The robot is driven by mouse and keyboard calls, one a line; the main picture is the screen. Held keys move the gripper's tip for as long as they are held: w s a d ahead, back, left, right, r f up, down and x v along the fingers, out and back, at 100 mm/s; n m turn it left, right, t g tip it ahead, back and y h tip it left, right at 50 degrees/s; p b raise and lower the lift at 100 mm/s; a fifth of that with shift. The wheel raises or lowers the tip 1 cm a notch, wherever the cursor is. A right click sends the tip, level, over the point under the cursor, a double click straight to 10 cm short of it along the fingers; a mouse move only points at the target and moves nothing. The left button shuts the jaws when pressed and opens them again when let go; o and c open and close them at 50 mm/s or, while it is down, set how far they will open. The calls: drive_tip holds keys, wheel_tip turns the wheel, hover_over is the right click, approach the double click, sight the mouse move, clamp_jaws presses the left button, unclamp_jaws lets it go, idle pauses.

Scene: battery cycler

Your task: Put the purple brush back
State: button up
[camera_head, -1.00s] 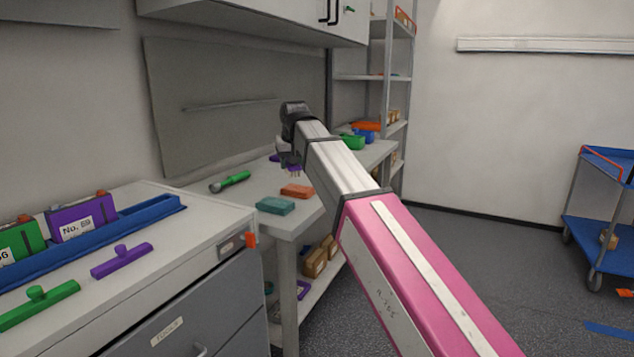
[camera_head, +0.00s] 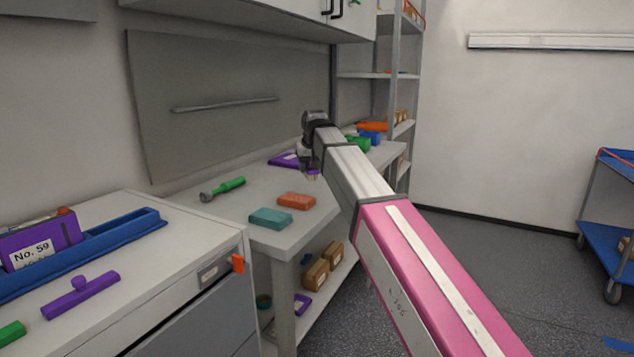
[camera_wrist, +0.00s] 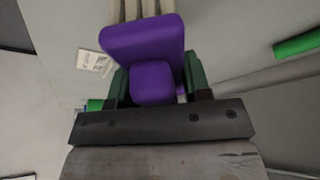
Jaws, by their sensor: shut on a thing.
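My gripper (camera_head: 309,162) hangs over the grey workbench (camera_head: 238,208), toward its far part. In the wrist view its dark green fingers (camera_wrist: 155,84) are shut on the purple brush (camera_wrist: 143,38). The brush's pale bristles (camera_wrist: 130,10) show at the top edge of that view. In the head view the bristles (camera_head: 311,177) hang just below the gripper, and the purple body is mostly hidden. A flat purple thing (camera_head: 284,160) lies on the bench just left of the gripper; I cannot tell what it is.
An orange block (camera_head: 296,201), a teal block (camera_head: 269,218) and a green-handled tool (camera_head: 223,188) lie on the bench. A purple T-shaped tool (camera_head: 80,295) and a blue rack (camera_head: 120,230) are on the drawer cabinet. Blue and green bins (camera_head: 369,138) stand behind my gripper.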

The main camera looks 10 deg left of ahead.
sight(316, 188)
drive_tip(key=w+d+f, duration=0.2)
drive_tip(key=w, duration=0.1)
drive_tip(key=shift+f, duration=0.15)
drive_tip(key=shift+d+f, duration=0.1)
drive_tip(key=shift+f, duration=1.85)
drive_tip(key=o, duration=0.8)
drive_tip(key=shift+f, duration=0.15)
drive_tip(key=shift+o, duration=0.2)
drive_tip(key=v, duration=1.2)
